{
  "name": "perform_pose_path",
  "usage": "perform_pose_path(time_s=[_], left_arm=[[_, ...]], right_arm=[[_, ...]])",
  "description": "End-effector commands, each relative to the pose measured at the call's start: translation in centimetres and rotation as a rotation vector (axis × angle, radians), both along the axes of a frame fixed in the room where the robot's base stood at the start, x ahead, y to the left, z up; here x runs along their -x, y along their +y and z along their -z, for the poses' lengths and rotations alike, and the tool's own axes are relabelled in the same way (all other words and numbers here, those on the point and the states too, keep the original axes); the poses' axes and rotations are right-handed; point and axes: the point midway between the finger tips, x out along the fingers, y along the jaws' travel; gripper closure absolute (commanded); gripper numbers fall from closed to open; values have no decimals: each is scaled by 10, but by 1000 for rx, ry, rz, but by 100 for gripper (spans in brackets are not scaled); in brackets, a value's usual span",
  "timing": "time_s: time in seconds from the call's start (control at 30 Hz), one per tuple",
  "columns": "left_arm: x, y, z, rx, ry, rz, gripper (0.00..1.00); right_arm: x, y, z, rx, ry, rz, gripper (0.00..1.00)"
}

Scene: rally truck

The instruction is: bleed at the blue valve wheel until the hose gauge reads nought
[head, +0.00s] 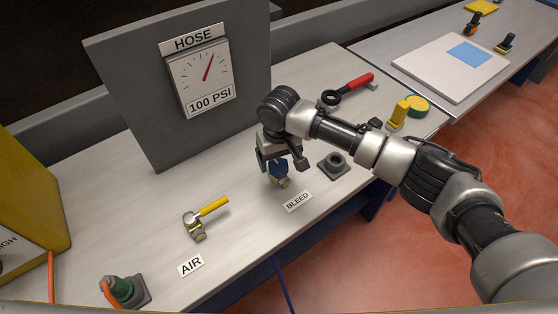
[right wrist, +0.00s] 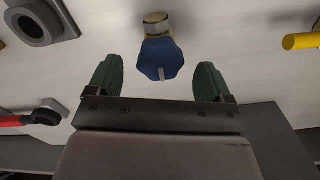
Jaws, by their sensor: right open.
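The blue valve wheel (head: 279,169) sits on a brass fitting on the bench behind the BLEED label (head: 297,201). My right gripper (head: 281,163) is over it with its fingers pointing down. In the right wrist view the wheel (right wrist: 161,58) shows beyond my open right gripper (right wrist: 160,82), roughly centred between the green fingertips; I cannot tell if they touch it. The hose gauge (head: 203,77) on the grey panel has its red needle tilted up and right, off the lower end of the scale, with 100 PSI written below. My left gripper is out of view.
A yellow-handled valve (head: 207,214) stands behind the AIR label (head: 191,265). A green hose coupling (head: 122,288) is at front left. A grey socket (head: 334,165) is just right of my gripper. A red-handled tool (head: 352,88) lies behind.

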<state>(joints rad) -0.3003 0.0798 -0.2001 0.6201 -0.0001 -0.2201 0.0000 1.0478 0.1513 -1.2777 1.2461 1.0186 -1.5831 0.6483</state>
Motion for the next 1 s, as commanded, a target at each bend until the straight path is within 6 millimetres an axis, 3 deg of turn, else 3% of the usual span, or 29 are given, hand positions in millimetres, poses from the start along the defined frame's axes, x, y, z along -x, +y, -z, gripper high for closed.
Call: perform_pose_path(time_s=[0.2, 0.5, 0.83, 1.0], left_arm=[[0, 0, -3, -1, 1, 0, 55], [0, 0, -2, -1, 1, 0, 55], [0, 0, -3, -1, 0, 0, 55], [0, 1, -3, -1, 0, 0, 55]], right_arm=[[0, 1, 20, 0, -1, 0, 19], [0, 0, 23, 0, -1, 0, 19], [0, 0, 22, 0, -1, 0, 68], [0, 0, 22, 0, -1, -7, 68]])
